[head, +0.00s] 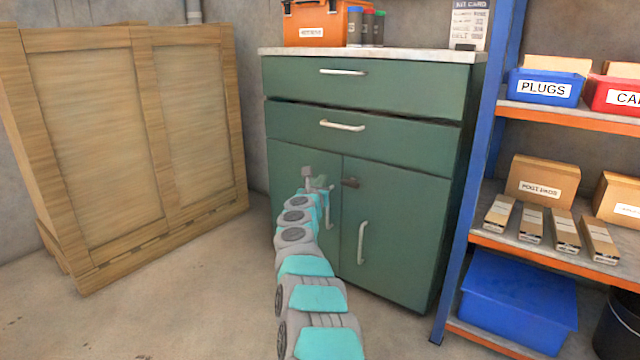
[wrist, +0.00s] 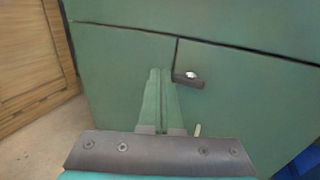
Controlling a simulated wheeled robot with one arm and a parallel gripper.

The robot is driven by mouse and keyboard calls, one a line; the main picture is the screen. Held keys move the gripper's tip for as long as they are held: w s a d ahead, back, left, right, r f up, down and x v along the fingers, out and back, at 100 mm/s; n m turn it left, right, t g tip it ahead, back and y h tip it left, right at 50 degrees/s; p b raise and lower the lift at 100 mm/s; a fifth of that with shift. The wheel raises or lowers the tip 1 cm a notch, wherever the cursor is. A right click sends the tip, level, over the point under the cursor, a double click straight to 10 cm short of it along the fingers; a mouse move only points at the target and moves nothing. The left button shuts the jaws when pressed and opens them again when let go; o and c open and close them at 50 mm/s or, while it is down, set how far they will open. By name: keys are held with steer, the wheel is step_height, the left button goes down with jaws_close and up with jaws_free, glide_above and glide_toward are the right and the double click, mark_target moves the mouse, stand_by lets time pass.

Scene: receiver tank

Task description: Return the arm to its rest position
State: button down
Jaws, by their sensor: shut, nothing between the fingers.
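My arm (head: 310,300), grey and teal, reaches forward from the bottom of the head view toward the green cabinet (head: 400,210). My gripper (head: 318,186) is at its far end, in front of the cabinet's left door, small in this view. In the wrist view my gripper (wrist: 160,72) shows its two fingers together, shut and empty, pointing at the cabinet front. Whether the fingertips touch the door, I cannot tell.
Both doors and both drawers look closed. The right door handle (head: 362,243) sticks out right of my arm. A wooden crate (head: 130,150) stands at left. A blue-framed shelf (head: 560,235) with bins and boxes stands at right. Floor (head: 180,300) left of my arm is clear.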

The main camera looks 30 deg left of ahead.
steer(key=shift+s, duration=0.4)
